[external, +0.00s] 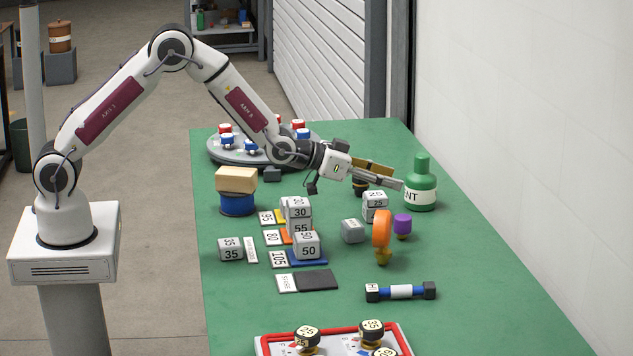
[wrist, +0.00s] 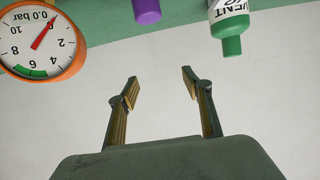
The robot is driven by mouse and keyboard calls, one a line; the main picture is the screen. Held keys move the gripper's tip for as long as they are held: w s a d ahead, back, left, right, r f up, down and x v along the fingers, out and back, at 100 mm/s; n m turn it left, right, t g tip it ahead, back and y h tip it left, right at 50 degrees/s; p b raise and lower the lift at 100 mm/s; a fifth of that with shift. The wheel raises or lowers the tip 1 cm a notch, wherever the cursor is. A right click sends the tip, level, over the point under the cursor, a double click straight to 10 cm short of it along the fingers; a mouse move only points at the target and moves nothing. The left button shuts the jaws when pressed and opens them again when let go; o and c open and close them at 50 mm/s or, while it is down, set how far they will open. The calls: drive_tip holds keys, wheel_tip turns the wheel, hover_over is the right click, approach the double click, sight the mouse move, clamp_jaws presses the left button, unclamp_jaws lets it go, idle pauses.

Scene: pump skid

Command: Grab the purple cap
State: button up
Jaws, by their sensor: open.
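The purple cap (external: 402,223) stands on the green table, just right of the orange gauge, in the external view. In the wrist view the purple cap (wrist: 147,10) shows at the top edge, partly cut off. My gripper (external: 398,175) is open and empty, above the table and behind the cap in the external view. Its two fingers (wrist: 160,88) are spread apart in the wrist view, with only pale wall between them. The cap is apart from the fingers.
The orange gauge (external: 381,230) stands close left of the cap. A green bottle (external: 421,190) stands behind it to the right. Numbered grey blocks (external: 307,245) and a blue-handled bar (external: 401,292) lie nearby. The table's right front is clear.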

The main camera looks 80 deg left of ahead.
sight(401, 217)
drive_tip(key=shift+w+f+t, duration=0.15)
drive_tip(key=shift+w+f, duration=0.3)
drive_tip(key=shift+f, duration=0.35)
drive_tip(key=shift+w+f+t, duration=0.15)
drive_tip(key=shift+w+f, duration=0.3)
drive_tip(key=shift+f, duration=0.3)
drive_tip(key=shift+f, duration=1.7)
drive_tip(key=shift+f, duration=0.1)
drive_tip(key=shift+f, duration=0.9)
drive_tip(key=shift+w+f, duration=0.35)
drive_tip(key=shift+f, duration=0.55)
drive_tip(key=shift+x, duration=1.1)
drive_tip(key=c, duration=1.2)
